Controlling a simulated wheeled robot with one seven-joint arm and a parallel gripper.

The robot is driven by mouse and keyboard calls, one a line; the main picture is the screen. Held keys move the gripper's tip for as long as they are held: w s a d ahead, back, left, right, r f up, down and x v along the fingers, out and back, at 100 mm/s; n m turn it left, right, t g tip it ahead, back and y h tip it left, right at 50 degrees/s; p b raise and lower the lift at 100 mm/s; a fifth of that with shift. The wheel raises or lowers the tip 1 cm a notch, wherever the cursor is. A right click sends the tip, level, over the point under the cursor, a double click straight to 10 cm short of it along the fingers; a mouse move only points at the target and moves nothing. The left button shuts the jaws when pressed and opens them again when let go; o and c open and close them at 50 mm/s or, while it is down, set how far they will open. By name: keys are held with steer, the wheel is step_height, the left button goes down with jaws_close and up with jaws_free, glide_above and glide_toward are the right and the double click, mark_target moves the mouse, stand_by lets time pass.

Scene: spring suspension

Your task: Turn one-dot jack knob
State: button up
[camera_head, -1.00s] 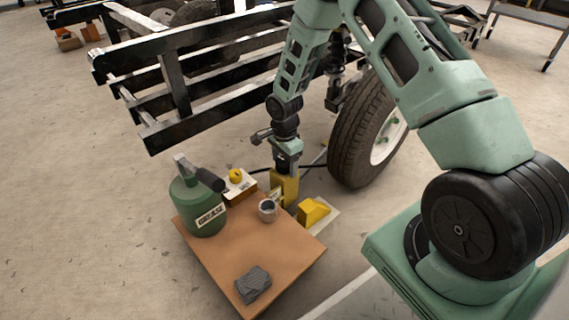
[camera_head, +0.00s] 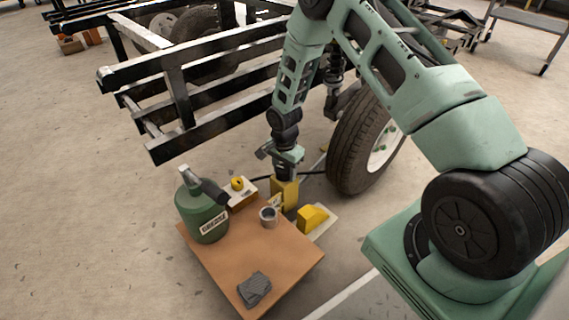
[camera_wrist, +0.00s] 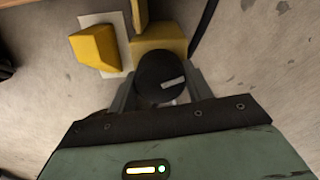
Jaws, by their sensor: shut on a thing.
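A round black knob (camera_wrist: 160,70) with a pale pointer bar sits on the yellow jack (camera_wrist: 150,45) in the wrist view. My gripper (camera_wrist: 162,84) is shut on the knob, one finger on each side. The pointer bar lies slantwise, nearly level. In the head view my gripper (camera_head: 287,172) reaches down onto the top of the yellow jack (camera_head: 285,192), beside the wheel, and hides the knob. I cannot make out any dots on the jack.
A yellow wedge (camera_head: 312,217), tyre (camera_head: 357,135) and black frame (camera_head: 200,127) stand close by.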

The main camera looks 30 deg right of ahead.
steer(key=n+p, duration=0.3)
steer(key=p, duration=0.1)
steer(key=shift+r+n, duration=0.25)
steer(key=shift+n, duration=0.15)
steer(key=n+p, duration=0.3)
steer(key=n, duration=0.1)
steer(key=shift+n+p, duration=0.3)
steer(key=shift+p, duration=0.1)
steer(key=n+p, duration=0.2)
steer(key=n, duration=0.2)
steer(key=shift+f+p, duration=0.1)
steer(key=shift+p, duration=0.25)
steer(key=n+p, duration=0.1)
steer(key=n, duration=0.3)
steer(key=shift+p, duration=0.3)
steer(key=n+p, duration=0.1)
steer(key=n, duration=0.3)
steer(key=shift+n, duration=0.3)
steer(key=n+p, duration=0.1)
steer(key=n, duration=0.2)
steer(key=shift+f+n, duration=0.1)
steer(key=shift+n, duration=0.2)
steer(key=n, duration=0.3)
steer(key=shift+n, duration=0.3)
steer(key=shift+n+p, duration=0.35)
steer(key=shift+n, duration=1.45)
steer(key=shift+a, duration=0.1)
